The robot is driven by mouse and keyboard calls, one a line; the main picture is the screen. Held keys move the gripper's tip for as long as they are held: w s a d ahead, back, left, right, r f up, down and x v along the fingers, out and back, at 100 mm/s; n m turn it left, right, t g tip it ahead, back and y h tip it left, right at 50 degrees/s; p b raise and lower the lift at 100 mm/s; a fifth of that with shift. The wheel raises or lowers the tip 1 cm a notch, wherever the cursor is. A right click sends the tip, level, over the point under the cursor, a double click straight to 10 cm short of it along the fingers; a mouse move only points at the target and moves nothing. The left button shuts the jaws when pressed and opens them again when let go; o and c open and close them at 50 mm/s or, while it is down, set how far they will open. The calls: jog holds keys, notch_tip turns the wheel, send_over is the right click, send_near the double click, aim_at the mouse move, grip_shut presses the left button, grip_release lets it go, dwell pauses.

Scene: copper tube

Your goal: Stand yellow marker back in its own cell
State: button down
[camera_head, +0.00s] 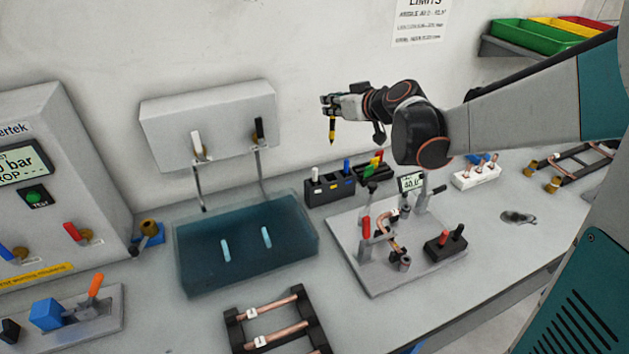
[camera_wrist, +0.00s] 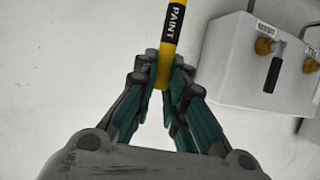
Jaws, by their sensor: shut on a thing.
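My gripper (camera_head: 331,105) is shut on the yellow marker (camera_head: 332,130) and holds it high above the bench, near the wall. The marker hangs about upright below the fingers, with a dark lower part. In the wrist view, my gripper (camera_wrist: 165,75) pinches the yellow marker (camera_wrist: 172,45), whose black label reads PAINT. A black block (camera_head: 330,189) stands on the bench below, with a white and a blue item upright in it and small coloured marks on its front. Whether one of its cells is empty is too small to tell.
A second dark rack (camera_head: 373,168) with green, yellow and red items stands just behind the block. A blue water tank (camera_head: 245,245) lies to the left and a grey fixture plate (camera_head: 385,270) in front. A wall box with taps (camera_head: 208,122) is at left.

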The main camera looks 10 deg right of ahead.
notch_tip(320, 180, down, 19)
jog(key=b, duration=0.6)
jog(key=shift+s+d, duration=0.1)
jog(key=shift+f, duration=0.2)
jog(key=c, duration=1.6)
grip_release()
jog(key=shift+c, duration=0.2)
jog(key=shift+r, duration=0.15)
jog(key=p+v, duration=0.2)
jog(key=v, duration=1)
jog(key=shift+p, duration=0.4)
